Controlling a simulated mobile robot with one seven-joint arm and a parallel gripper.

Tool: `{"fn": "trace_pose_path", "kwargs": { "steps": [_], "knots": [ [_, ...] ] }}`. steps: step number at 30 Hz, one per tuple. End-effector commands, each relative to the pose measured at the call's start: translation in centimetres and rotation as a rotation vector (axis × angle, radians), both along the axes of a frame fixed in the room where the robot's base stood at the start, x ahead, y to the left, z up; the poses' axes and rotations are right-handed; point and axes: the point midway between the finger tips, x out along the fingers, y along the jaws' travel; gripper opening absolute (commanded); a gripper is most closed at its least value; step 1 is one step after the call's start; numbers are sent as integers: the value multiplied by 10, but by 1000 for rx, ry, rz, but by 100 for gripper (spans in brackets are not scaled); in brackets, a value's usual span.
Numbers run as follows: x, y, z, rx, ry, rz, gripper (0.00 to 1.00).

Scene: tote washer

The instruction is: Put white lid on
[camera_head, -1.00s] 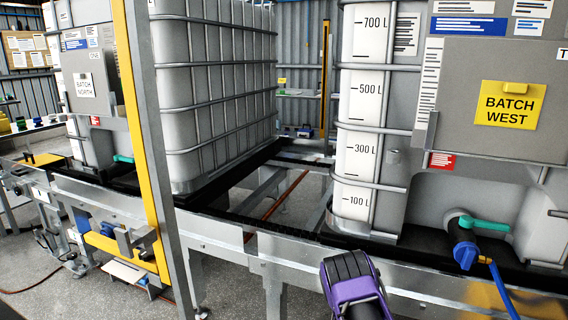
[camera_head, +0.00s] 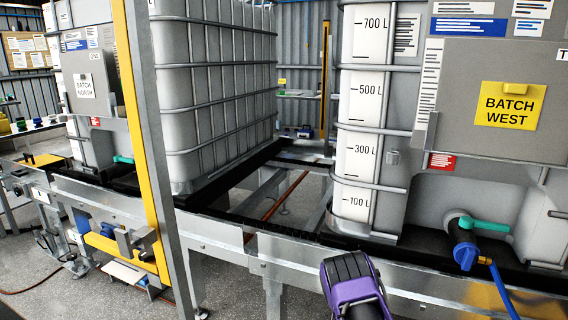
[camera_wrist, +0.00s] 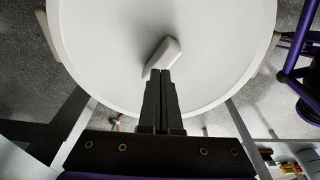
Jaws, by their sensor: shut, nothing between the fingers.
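A large round white lid (camera_wrist: 95,45) fills the upper middle of the wrist view. A white block-shaped handle (camera_wrist: 166,54) stands near its middle, turned at an angle. My gripper (camera_wrist: 158,74) is shut and empty, its two dark fingers together over the lid. The fingertips are at the near end of the handle in the picture; I cannot tell whether they touch it. What lies under the lid is hidden. The lid and the gripper do not show in the head view.
A caged tank marked BATCH WEST (camera_head: 509,106), with a blue-fitted valve (camera_head: 465,252), stands on a metal conveyor frame (camera_head: 230,238). Another caged tank (camera_head: 215,90) stands behind. A yellow post (camera_head: 143,140) rises at left. Purple bars (camera_wrist: 295,75) show at the wrist view's right.

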Motion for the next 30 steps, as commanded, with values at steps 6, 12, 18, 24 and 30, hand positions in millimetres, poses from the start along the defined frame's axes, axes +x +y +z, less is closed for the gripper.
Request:
{"fn": "trace_pose_path", "kwargs": {
  "steps": [6,12,18,24,30],
  "knots": [
    [0,0,0,0,0,0,0],
    [0,0,-2,0,0,0,0],
    [-1,0,-7,-1,1,0,0],
    [0,0,-12,0,0,0,0],
    [0,0,-17,0,1,0,0]
  ]
}}
